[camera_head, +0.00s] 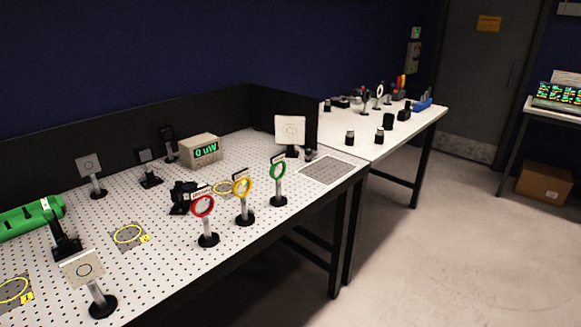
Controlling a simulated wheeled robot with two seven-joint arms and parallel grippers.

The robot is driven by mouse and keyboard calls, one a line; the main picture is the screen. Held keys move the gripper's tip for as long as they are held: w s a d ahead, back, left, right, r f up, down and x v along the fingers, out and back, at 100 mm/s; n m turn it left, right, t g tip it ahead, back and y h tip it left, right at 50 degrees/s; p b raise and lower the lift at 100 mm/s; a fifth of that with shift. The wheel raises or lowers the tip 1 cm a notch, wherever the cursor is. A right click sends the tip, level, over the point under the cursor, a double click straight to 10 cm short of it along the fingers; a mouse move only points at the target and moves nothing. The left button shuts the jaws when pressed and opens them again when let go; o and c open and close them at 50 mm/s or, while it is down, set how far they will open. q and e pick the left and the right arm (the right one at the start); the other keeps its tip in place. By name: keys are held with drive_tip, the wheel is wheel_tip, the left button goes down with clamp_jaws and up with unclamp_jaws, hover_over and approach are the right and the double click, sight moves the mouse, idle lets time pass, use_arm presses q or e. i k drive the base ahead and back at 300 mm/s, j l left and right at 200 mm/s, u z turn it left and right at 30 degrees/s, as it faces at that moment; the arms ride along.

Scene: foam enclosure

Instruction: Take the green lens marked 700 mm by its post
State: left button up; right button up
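A green ring lens (278,170) stands upright on a post with a round black base, near the front right of the perforated optical table (185,264). A small label sits on top of it, too small to read, so I cannot confirm a 700 mm mark. A yellow ring lens (242,188) stands just left of it, and a red ring lens (203,206) stands further left. Each is on its own post and black base, apart from the others. Neither of my grippers is in view.
A square white target (290,130) stands behind the green lens, and a grey mesh patch (326,170) lies to its right. A meter (201,151) reads 0 uW. A second table (350,125) holds several small parts.

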sight(278, 169)
drive_tip(key=i+l+u, duration=0.1)
drive_tip(key=l, duration=0.25)
drive_tip(key=i+l, duration=0.3)
drive_tip(key=i+l+u, duration=0.15)
drive_tip(key=l, duration=0.25)
drive_tip(key=i+l+u, duration=0.1)
drive_tip(key=i+l, duration=0.15)
drive_tip(key=l, duration=0.15)
drive_tip(key=i+l+u, duration=0.1)
drive_tip(key=l, duration=0.3)
drive_tip(key=i+l, duration=0.25)
drive_tip(key=l, duration=0.15)
drive_tip(key=j+u, duration=0.05)
